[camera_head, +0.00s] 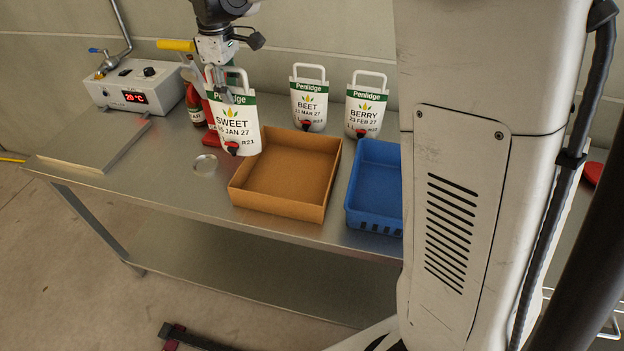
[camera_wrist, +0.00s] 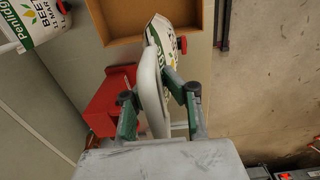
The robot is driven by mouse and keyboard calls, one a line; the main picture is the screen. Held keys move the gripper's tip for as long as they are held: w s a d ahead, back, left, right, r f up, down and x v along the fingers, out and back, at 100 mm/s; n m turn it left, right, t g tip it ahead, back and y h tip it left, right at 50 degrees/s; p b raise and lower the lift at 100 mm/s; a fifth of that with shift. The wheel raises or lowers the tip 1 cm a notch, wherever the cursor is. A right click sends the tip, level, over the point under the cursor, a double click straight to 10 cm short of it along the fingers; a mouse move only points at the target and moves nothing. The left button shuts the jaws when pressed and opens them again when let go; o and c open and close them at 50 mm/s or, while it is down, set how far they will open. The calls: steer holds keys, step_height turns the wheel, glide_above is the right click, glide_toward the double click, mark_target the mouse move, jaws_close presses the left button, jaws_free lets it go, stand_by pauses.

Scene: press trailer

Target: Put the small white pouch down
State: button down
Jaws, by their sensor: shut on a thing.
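The small white pouch marked SWEET (camera_head: 236,127) hangs upright by its loop handle, with a green band and a red spout near its bottom. My gripper (camera_head: 222,88) is shut on the handle. In the wrist view my gripper's fingers (camera_wrist: 160,92) stand on either side of the white handle, and part of the pouch (camera_wrist: 163,45) shows beyond them. In the head view the pouch overlaps the back left corner of the brown tray (camera_head: 279,203). The frames do not show clearly how high its bottom is above the table.
A pouch marked BEET (camera_head: 309,103) and one marked BERRY (camera_head: 364,112) stand behind the tray. A blue crate (camera_head: 375,225) is right of it. A control box (camera_head: 130,90), a bottle (camera_head: 194,105) and a round disc (camera_head: 205,165) are to the left on the steel table (camera_head: 120,185).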

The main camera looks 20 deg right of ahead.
steer(key=shift+s+d, duration=0.15)
steer(key=shift+d, duration=0.2)
steer(key=s+d+f+p, duration=0.1)
steer(key=s+d+f, duration=0.4)
steer(key=d+f, duration=0.5)
steer(key=shift+d+f+p, duration=0.2)
steer(key=shift+f+p, duration=0.15)
steer(key=shift+f, duration=0.25)
steer(key=c, duration=2.3)
jaws_free()
steer(key=shift+f, duration=0.1)
steer(key=o, duration=0.4)
steer(key=shift+s, duration=0.1)
